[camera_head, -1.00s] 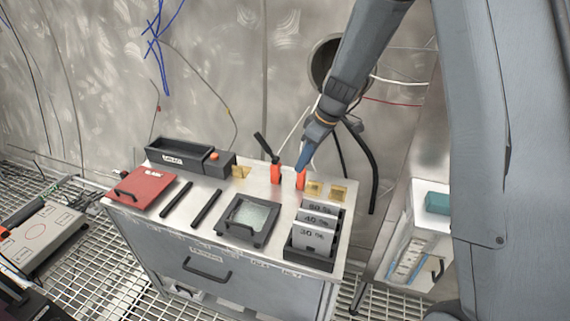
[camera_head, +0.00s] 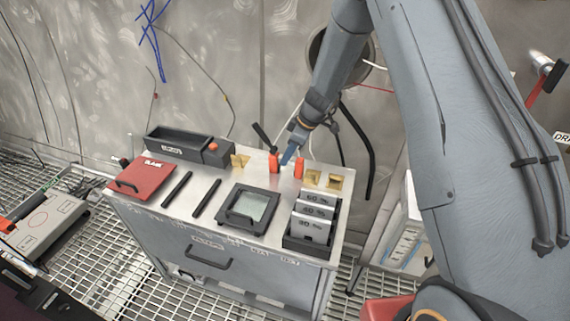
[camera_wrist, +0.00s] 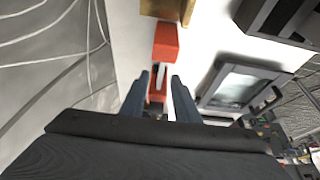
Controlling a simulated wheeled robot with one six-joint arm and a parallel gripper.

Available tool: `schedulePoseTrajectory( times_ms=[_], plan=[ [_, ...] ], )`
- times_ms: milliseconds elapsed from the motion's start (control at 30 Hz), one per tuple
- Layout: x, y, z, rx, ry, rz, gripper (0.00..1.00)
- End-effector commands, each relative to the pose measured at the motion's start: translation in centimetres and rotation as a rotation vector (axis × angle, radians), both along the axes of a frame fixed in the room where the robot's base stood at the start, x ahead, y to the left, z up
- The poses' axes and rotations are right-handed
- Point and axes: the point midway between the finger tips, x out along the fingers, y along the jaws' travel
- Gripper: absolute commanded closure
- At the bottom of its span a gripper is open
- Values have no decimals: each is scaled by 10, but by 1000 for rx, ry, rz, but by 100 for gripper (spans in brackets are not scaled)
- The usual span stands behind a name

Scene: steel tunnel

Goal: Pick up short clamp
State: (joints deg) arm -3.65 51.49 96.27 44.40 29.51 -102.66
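Two orange clamps stand near the back edge of the steel bench top (camera_head: 262,182). The left orange clamp (camera_head: 273,164) has a black lever (camera_head: 262,136) sticking up beside it. The right orange clamp (camera_head: 299,170) is close to the brass blocks. I cannot tell for sure which is the short clamp. My gripper (camera_head: 287,159) points down between the two. In the wrist view my gripper (camera_wrist: 160,76) has its blue fingers apart. One orange piece (camera_wrist: 165,42) lies beyond the fingertips; another orange part (camera_wrist: 157,97) shows between the fingers, partly hidden.
Brass blocks (camera_head: 312,179) stand right of the clamps. A card holder (camera_head: 308,245), a framed glass plate (camera_head: 247,208), two black bars, a red case (camera_head: 142,178) and a black tray (camera_head: 178,146) share the bench. The wall is close behind.

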Motion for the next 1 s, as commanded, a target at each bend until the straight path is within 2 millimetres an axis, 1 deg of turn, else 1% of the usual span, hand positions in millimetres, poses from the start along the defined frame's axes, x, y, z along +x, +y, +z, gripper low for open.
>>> schedulePoseTrajectory(
  times_ms=[100, 367, 467, 533, 567, 1000],
  plan=[
    [1, 3, -7, -1, 0, 1, 72],
    [2, 3, -8, 0, -1, 1, 72],
    [1, 3, -8, 0, -1, 1, 87],
    [1, 3, -8, 0, -1, 1, 99],
    [1, 3, -8, 0, -1, 1, 100],
    [1, 3, -8, 0, -1, 0, 100]
  ],
)
